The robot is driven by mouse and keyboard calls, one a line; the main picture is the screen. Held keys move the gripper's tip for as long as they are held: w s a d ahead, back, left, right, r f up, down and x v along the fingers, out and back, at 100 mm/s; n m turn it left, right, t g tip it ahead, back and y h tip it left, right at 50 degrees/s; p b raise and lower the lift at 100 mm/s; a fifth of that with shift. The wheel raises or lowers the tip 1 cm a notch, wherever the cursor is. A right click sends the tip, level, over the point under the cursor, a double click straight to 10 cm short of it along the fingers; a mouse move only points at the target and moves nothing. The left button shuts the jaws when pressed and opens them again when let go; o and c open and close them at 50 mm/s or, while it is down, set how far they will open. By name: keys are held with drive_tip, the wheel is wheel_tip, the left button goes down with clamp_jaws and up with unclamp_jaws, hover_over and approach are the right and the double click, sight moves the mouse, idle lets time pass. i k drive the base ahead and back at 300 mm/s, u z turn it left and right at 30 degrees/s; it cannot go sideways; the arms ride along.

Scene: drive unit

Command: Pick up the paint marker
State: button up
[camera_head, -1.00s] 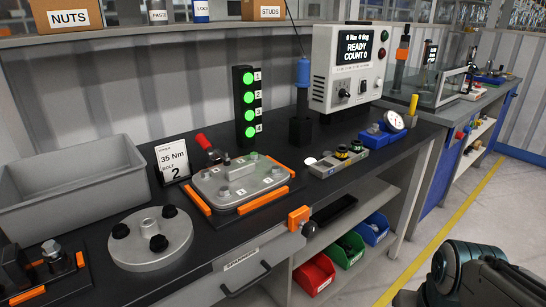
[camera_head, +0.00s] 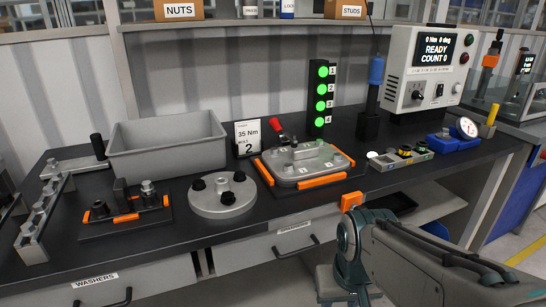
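A slim upright yellow item (camera_head: 492,116) stands at the right end of the bench, behind the dial gauge. It could be the paint marker, but it is too small to tell for sure. No other thing in view is clearly a paint marker. My arm enters at the lower right and bends near the bench's front edge. My gripper is not in view.
On the black bench (camera_head: 240,236) stand a grey bin (camera_head: 165,152), a flanged disc (camera_head: 222,198), a clamped cover plate (camera_head: 303,163), a light tower (camera_head: 321,98), a blue-handled driver (camera_head: 375,72), a torque controller (camera_head: 424,62) and a dial gauge (camera_head: 467,128). The front strip is mostly clear.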

sight(494, 110)
drive_tip(key=z, duration=1.4)
